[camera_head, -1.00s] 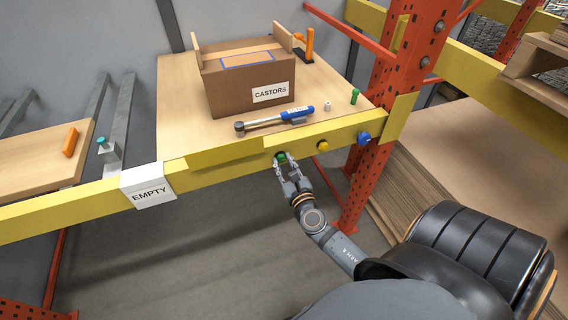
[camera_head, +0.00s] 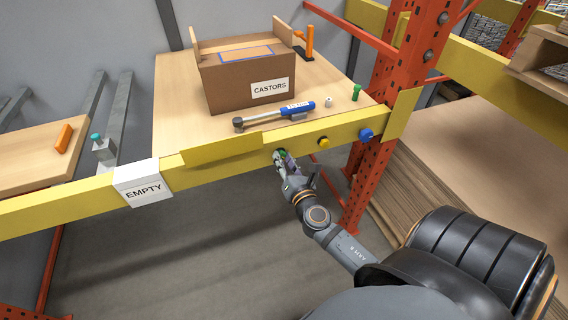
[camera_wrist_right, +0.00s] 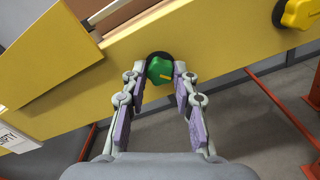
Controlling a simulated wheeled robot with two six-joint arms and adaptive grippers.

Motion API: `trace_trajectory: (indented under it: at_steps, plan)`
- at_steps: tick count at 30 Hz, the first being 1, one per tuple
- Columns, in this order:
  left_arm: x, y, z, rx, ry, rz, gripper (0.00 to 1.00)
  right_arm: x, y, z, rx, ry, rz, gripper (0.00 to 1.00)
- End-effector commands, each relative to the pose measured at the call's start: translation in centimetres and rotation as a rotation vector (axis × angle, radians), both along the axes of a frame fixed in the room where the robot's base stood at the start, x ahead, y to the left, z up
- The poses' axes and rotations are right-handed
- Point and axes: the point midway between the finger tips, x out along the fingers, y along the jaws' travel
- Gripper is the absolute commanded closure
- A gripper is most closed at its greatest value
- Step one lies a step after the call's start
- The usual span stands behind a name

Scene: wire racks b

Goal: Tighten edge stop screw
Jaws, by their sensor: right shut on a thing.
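A green knob (camera_wrist_right: 160,70) with a yellow mark sits on the front face of the yellow beam (camera_wrist_right: 215,45). I take it to be the edge stop screw. In the head view the knob (camera_head: 281,153) is partly hidden by my fingers. My right gripper (camera_wrist_right: 163,74) is shut on the knob, with one fingertip on each side of it. It reaches the beam from below and in front; it also shows in the head view (camera_head: 283,157). A yellow plate (camera_head: 222,149), perhaps the edge stop, stands along the beam left of the knob. My left gripper is not in view.
A yellow knob (camera_head: 324,143) and a blue knob (camera_head: 366,135) sit further right on the beam. The shelf holds a CASTORS box (camera_head: 245,80), a blue-handled wrench (camera_head: 275,116) and a green peg (camera_head: 357,92). An orange upright (camera_head: 361,180) stands right of my gripper.

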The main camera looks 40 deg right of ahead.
Motion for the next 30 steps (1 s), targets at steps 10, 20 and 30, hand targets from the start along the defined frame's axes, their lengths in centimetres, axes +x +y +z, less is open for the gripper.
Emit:
trace_trajectory:
  at_steps: [10,20,30]
  plan:
    - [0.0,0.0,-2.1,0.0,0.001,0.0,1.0,0.0,0.0,-0.3,0.317,-0.078,0.0,1.0]
    - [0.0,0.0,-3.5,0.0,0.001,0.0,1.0,0.0,-0.1,-0.2,0.579,-0.14,0.001,1.0]
    - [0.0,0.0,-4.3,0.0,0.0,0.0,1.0,0.0,-0.1,-0.1,0.733,-0.177,0.001,1.0]
